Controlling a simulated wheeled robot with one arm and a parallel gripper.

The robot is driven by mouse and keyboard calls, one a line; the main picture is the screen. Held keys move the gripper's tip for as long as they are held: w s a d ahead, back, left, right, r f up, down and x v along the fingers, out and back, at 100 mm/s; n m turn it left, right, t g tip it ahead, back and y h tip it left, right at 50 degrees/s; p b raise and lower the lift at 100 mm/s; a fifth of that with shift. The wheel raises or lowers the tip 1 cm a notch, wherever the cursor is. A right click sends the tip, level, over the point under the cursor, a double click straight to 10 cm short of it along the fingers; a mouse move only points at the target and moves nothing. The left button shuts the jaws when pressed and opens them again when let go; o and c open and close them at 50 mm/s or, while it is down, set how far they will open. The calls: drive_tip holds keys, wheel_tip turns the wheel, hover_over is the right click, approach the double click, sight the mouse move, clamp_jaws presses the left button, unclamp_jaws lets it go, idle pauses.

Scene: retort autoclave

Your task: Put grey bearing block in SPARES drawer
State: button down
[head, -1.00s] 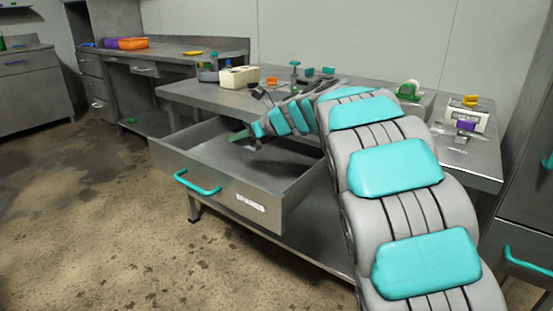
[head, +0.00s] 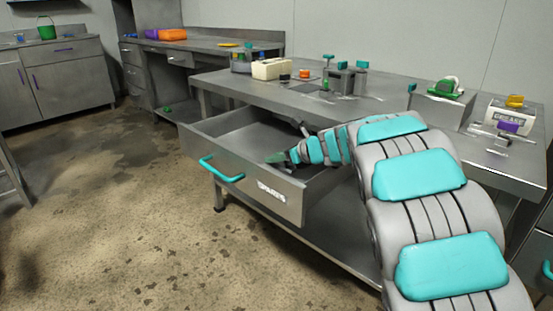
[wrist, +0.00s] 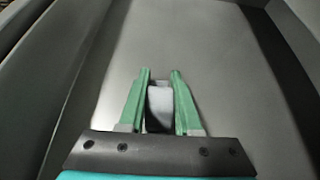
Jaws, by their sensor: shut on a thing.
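The open SPARES drawer (head: 229,167) sticks out from under the workbench, with a teal handle and a white label on its front. My gripper (head: 276,158) reaches down inside the drawer in the head view. In the wrist view my gripper (wrist: 160,85) has its two green fingers on either side of the grey bearing block (wrist: 159,108) and is shut on it. The drawer's bare floor (wrist: 205,40) lies beyond the fingers. I cannot tell whether the block touches the floor. In the head view the block is hidden.
The drawer walls stand close around my gripper. Floor (head: 110,210) to the left is clear.

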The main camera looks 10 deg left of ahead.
drive_tip(key=shift+f, duration=0.15)
drive_tip(key=c, duration=0.6)
unclamp_jaws()
drive_tip(key=shift+d+r, duration=0.1)
drive_tip(key=shift+r, duration=0.2)
drive_tip(key=v, duration=1.1)
drive_tip(key=shift+s+d+r, duration=0.15)
drive_tip(key=shift+s+d, duration=0.1)
